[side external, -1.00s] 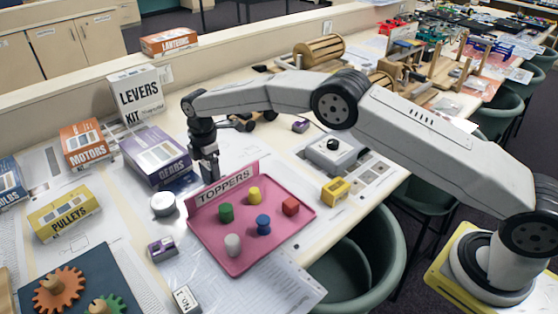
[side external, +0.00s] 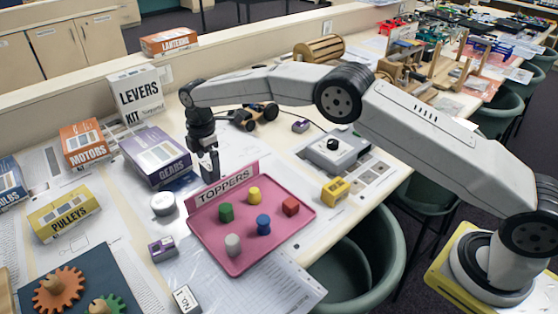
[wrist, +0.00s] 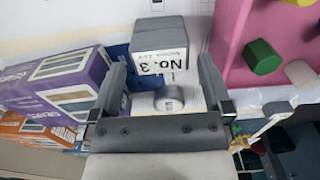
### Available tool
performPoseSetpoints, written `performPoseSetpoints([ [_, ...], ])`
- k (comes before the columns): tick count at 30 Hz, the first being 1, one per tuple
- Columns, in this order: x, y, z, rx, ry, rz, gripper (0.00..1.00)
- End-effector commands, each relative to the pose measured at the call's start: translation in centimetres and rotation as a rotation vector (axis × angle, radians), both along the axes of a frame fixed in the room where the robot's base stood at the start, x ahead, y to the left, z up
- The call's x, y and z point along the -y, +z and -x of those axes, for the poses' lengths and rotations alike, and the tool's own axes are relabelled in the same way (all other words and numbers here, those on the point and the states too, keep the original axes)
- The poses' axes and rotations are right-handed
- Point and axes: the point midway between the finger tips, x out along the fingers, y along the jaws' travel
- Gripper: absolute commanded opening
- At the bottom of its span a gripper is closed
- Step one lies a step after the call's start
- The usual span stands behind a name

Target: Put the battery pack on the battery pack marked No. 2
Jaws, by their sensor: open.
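In the wrist view a grey battery pack (wrist: 157,30) carries a white label reading No. 3, upside down. It lies between and just past the fingertips of my gripper (wrist: 162,68), which is open; the fingers stand apart on either side. In the side view my gripper (side external: 209,178) points down behind the TOPPERS sign, right of the GEARS box, and largely hides what is there. A pack with a white label reading No. 1 (side external: 185,299) lies at the front, left of the tray. I cannot read a No. 2 mark anywhere.
A pink tray (side external: 238,267) with several coloured pegs is close to my gripper. The purple GEARS box (side external: 158,158) stands on its left. A white round knob (side external: 163,203), a purple device (side external: 162,248) and a yellow block (side external: 335,190) are nearby. A wheeled cart (side external: 250,116) is behind.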

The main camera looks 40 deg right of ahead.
Motion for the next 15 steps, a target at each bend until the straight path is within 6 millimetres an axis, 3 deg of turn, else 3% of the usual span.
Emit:
performPoseSetpoints([
  [15,0.0,8.0,-0.1,0.002,0.0,-0.001,1.0],
])
